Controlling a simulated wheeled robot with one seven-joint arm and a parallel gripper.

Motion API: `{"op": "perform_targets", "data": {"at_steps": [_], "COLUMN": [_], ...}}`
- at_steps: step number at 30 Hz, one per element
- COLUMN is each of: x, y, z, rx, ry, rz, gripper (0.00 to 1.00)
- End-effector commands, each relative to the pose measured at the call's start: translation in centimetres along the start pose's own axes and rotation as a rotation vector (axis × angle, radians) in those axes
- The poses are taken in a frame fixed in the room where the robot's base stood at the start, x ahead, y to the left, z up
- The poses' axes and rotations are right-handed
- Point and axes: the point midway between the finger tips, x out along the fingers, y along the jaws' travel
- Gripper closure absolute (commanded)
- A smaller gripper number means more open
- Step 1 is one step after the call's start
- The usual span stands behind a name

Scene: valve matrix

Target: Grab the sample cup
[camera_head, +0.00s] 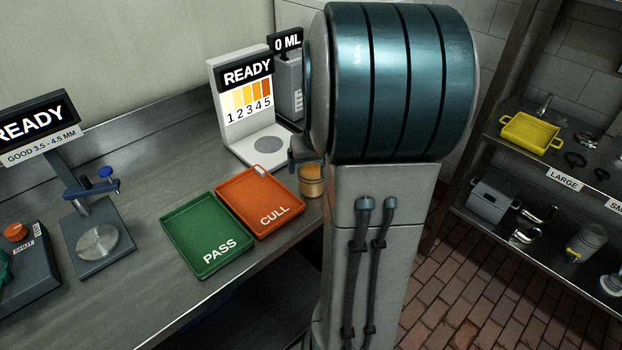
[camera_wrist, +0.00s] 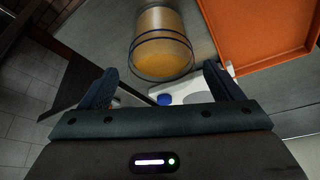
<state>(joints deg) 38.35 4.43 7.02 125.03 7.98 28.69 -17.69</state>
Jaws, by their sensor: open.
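The sample cup (camera_head: 312,181) is a clear cup with amber contents, standing on the steel counter just right of the orange CULL tray and partly hidden by my arm. In the wrist view the cup (camera_wrist: 163,45) shows beyond the fingertips, roughly centred between them. My gripper (camera_wrist: 160,80) is open and empty, with one dark finger on each side. In the head view my arm hides most of the gripper; a dark part of it shows just above and left of the cup.
The orange CULL tray (camera_head: 262,203) and green PASS tray (camera_head: 207,236) lie left of the cup. A white READY stand (camera_head: 246,135) with a colour scale is behind. A 0 ML device (camera_head: 290,82) stands beside it. Shelves (camera_head: 553,165) are at right.

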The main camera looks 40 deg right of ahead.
Motion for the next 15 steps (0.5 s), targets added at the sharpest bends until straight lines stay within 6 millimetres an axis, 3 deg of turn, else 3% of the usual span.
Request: {"op": "perform_targets", "data": {"at_steps": [15], "x": [5.1], "y": [-0.2], "z": [0.6], "rx": [-0.001], "ry": [-0.001], "rz": [0.0], "gripper": [0.14]}}
